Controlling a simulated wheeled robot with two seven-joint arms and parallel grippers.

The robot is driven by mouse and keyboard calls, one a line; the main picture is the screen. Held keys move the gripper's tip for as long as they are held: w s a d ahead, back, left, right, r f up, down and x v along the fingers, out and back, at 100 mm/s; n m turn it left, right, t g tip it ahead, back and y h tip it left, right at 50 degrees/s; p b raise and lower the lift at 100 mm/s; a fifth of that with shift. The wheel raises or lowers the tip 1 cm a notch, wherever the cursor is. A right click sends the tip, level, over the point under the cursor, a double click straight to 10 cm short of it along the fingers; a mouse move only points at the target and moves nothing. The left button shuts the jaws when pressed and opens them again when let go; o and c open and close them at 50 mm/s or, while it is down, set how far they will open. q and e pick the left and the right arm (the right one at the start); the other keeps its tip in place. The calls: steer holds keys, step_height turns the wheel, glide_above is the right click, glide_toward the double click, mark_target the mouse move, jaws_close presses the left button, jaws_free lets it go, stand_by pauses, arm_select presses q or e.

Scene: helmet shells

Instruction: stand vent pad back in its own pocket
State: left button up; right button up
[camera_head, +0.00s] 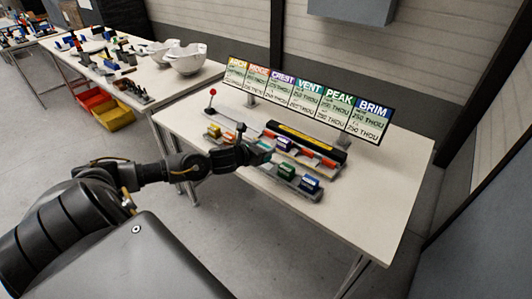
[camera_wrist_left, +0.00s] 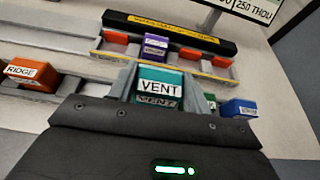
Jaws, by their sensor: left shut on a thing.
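The vent pad (camera_wrist_left: 160,82) is a teal block with a white VENT label, upright between the two fingers of my left gripper (camera_wrist_left: 160,92) in the left wrist view. In the head view my left gripper (camera_head: 260,154) is over the front grey rack (camera_head: 268,173). The gripper is shut on the pad. The pad's underside and the pocket below it are hidden, so I cannot tell whether it touches the rack. The orange ridge block (camera_wrist_left: 32,72) is to the left; a green block (camera_head: 287,170) and a blue block (camera_head: 310,184) are to the right. My right gripper is out of view.
A purple block (camera_head: 283,145) stands at the rear rack among red-orange pieces, before a black bar (camera_head: 306,140). A sign board (camera_head: 305,97) with coloured headings stands behind. The table's (camera_head: 370,200) right side is clear. Another table (camera_head: 140,75) holds white shells.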

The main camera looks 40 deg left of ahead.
arm_select(q)
steer(key=shift+w+a+f, duration=0.2)
steer(key=shift+w+f, duration=0.35)
steer(key=shift+f, duration=0.1)
steer(key=shift+w+a+f, duration=0.15)
steer(key=shift+w+f, duration=0.4)
steer(key=shift+f, duration=0.1)
step_height(320, 180, down, 3)
steer(key=shift+w+p, duration=0.15)
steer(key=shift+p, duration=0.6)
steer(key=shift+f, duration=0.2)
steer(key=shift+f, duration=0.25)
steer(key=o, duration=1)
steer(key=shift+r, duration=0.1)
steer(key=shift+c, duration=0.2)
steer(key=shift+r, duration=0.1)
